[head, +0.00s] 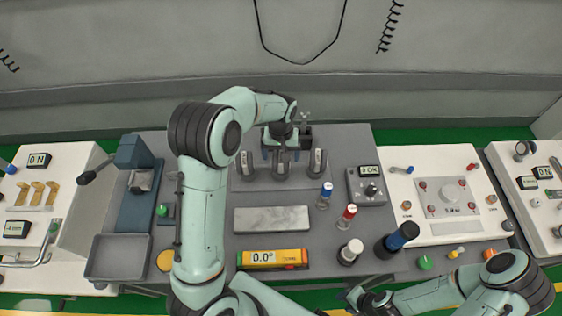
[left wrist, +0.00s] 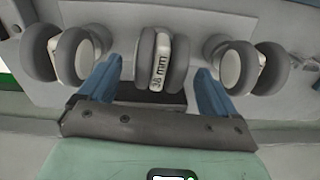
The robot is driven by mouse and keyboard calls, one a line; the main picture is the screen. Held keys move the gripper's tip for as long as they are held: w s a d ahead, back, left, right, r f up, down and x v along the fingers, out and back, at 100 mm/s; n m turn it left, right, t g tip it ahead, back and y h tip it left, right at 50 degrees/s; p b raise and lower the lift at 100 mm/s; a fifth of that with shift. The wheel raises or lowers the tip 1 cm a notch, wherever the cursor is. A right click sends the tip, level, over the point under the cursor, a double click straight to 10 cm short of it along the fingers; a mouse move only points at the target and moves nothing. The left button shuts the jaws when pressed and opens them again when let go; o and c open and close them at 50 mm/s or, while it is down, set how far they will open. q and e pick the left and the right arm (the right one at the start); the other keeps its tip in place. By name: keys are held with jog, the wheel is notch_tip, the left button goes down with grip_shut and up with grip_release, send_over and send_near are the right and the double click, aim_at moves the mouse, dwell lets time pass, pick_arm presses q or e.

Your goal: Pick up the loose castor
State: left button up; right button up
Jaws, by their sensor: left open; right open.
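Three grey-wheeled castors stand in a row near the back of the grey bench: a left castor (head: 246,164), a middle castor (head: 280,168) and a right castor (head: 318,163). In the left wrist view the middle castor (left wrist: 160,62) bears a "38 mm" label; the left castor (left wrist: 68,53) and right castor (left wrist: 242,66) flank it. Which one is loose I cannot tell. My left gripper (head: 280,153) is open at the middle castor, its blue fingers on either side with gaps. My right gripper (head: 371,301) is open and empty at the bench's front edge.
A grey metal block (head: 271,219) and a yellow level reading 0.0° (head: 272,258) lie in front of the castors. Blue-topped (head: 325,194) and red-topped (head: 347,216) cylinders stand to the right, near a dial box (head: 367,186). A grey tray (head: 119,257) is at left.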

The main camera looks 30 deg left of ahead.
pick_arm(q)
notch_tip(320, 180, down, 2)
jog(key=shift+w+f, duration=0.1)
jog(key=c, duration=1)
jog(key=shift+c, duration=0.2)
notch_tip(320, 180, up, 10)
